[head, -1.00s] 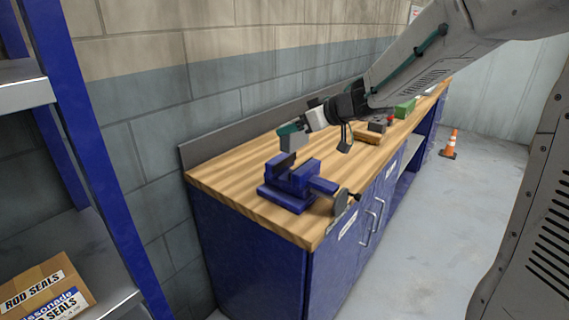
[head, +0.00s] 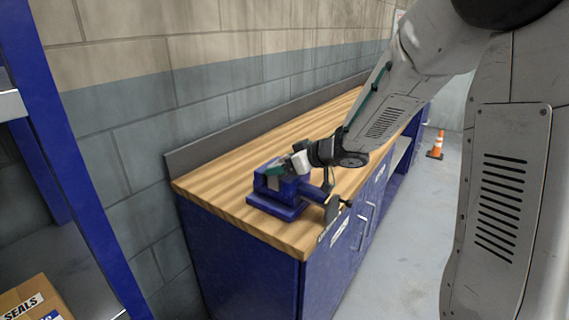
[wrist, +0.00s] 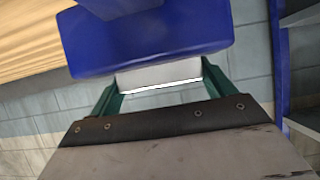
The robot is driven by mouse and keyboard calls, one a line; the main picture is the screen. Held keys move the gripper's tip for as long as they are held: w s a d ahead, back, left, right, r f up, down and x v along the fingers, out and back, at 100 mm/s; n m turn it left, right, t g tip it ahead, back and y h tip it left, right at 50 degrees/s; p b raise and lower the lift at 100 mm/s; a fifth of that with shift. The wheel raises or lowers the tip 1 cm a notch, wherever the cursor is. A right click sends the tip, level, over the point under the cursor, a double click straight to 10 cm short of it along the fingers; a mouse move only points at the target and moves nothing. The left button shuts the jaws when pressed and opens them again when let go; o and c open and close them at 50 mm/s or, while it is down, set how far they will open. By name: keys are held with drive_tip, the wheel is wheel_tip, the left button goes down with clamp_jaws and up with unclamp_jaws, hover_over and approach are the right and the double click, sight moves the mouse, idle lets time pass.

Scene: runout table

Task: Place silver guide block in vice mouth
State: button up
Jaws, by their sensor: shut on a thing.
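The blue vice (head: 276,206) stands on the near end of the wooden bench. My gripper (head: 281,171) is at the top of the vice, over its mouth. In the wrist view my gripper (wrist: 160,88) has its green fingers on either side of the silver guide block (wrist: 158,75), shut on it. The block's far part is hidden behind the blue vice body (wrist: 150,40) in that view. In the head view the block (head: 273,183) shows as a small grey patch between the vice jaws. I cannot tell how deep it sits.
The wooden bench top (head: 225,182) is clear to the left of the vice. A low grey backboard (head: 215,146) runs along the wall. A blue rack (head: 62,150) stands at the left with a cardboard box (head: 30,300). An orange cone (head: 436,146) stands on the floor.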

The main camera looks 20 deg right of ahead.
drive_tip(key=o, duration=1.4)
drive_tip(key=shift+f, duration=0.1)
drive_tip(key=shift+c, duration=0.2)
